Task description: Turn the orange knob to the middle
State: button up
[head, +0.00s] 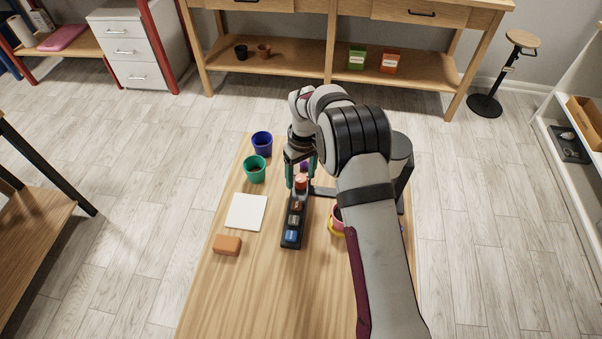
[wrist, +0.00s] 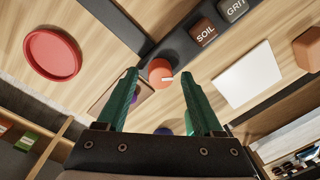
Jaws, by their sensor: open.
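The orange knob (head: 301,183) stands at the far end of a dark control strip (head: 287,240) on the wooden table. In the wrist view the knob (wrist: 158,70) shows a white pointer mark toward its right side. My gripper (head: 299,175) is over the knob, pointing down. In the wrist view the green fingers of my gripper (wrist: 160,73) are apart, one on each side of the knob, with gaps visible. Whether the fingertips are level with the knob is hard to tell. The strip carries labelled keys, including SOIL (wrist: 203,32) and GRIT (wrist: 233,9).
Left of the strip are a blue pot (head: 262,143), a green pot (head: 254,170), a white square (head: 246,212) and an orange-brown block (head: 227,245). A red saucer (wrist: 52,56) shows in the wrist view. The table's near part is clear.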

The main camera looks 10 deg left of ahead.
grip_shut()
dwell(0.3)
jog(key=m, duration=0.4)
jog(key=shift+m, duration=0.4)
jog(key=shift+d+m, duration=0.1)
jog(key=shift+m, duration=2.4)
grip_release()
